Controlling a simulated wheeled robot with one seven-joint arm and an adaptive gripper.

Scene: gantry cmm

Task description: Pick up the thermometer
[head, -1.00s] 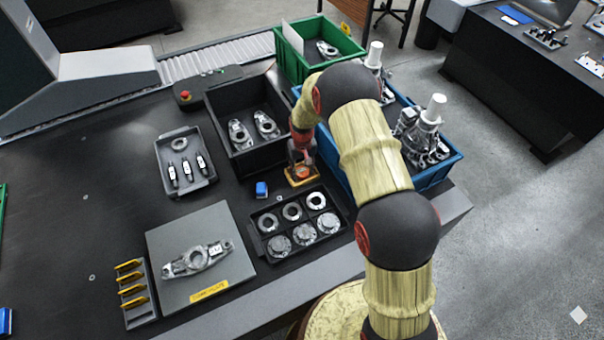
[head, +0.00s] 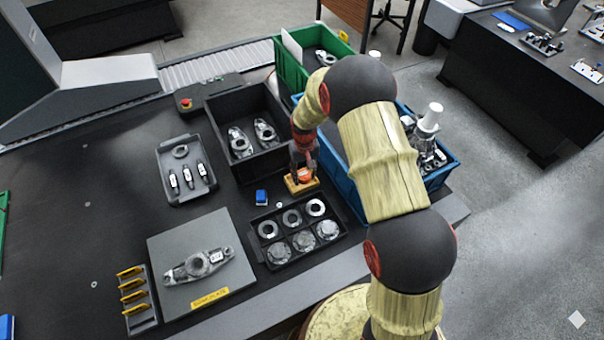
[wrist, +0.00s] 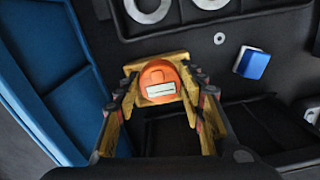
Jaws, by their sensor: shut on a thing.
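The thermometer appears to be the orange rounded body with a pale display (wrist: 159,82), seen between my gripper's fingers in the wrist view. In the head view it is a small orange patch (head: 304,175) at a tan-yellow block-like piece (head: 290,186). My gripper (wrist: 161,100) is shut on the thermometer, with a finger on each side. In the head view my gripper (head: 303,172) points down between the black bin and the ring tray. The fingers hide the thermometer's sides. I cannot tell whether it is clear of the table.
A small blue block (head: 261,197) lies just left. The ring tray (head: 258,228) is in front, the black bin (head: 215,115) behind, and a blue bin (head: 345,180) close on the right. A gray tray (head: 163,165) stands farther left. Open table lies at far left.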

